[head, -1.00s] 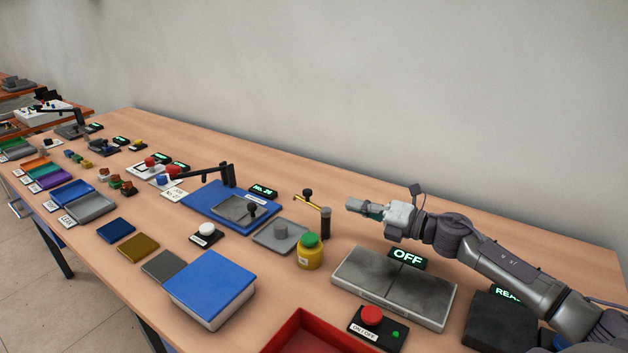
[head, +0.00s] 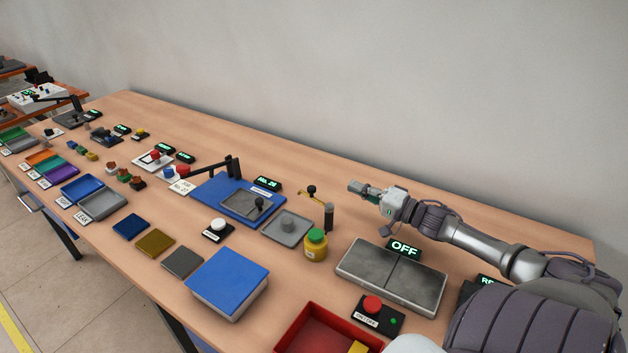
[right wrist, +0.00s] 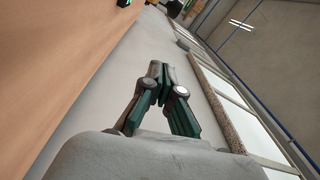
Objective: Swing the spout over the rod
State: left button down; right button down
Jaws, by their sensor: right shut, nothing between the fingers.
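The spout is a brass arm (head: 319,201) on a dark upright post (head: 329,218), with a black knob (head: 311,190) near its free end. It points left and toward the back. A short grey upright cylinder (head: 287,223), which looks like the rod, stands on a grey plate (head: 277,236) to the left of the post. The spout's free end is not over that cylinder. My right gripper (head: 352,187) is shut and empty, to the right of the knob and apart from it. Its closed fingers also show in the right wrist view (right wrist: 160,72). My left gripper is out of view.
A yellow pot with a green top (head: 315,245) stands close in front of the post. A grey two-part slab (head: 390,276) with an OFF display (head: 404,248) lies to the right. A blue board (head: 215,200) lies to the left. The wall (head: 400,100) runs behind the table.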

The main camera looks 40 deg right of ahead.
jog(key=w+a+m, duration=0.1)
jog(key=w+a, duration=0.1)
jog(key=w, duration=0.8)
jog(key=shift+s+a+f+p, duration=0.1)
jog(key=shift+s+a, duration=0.3)
jog(key=shift+a, duration=0.2)
jog(key=shift+s+a+p, duration=0.1)
jog(key=shift+s+a, duration=0.3)
jog(key=shift+a, duration=0.2)
jog(key=shift+s+a+f+p, duration=0.1)
jog(key=shift+s+a, duration=0.3)
jog(key=shift+a, duration=0.2)
jog(key=shift+r, duration=0.1)
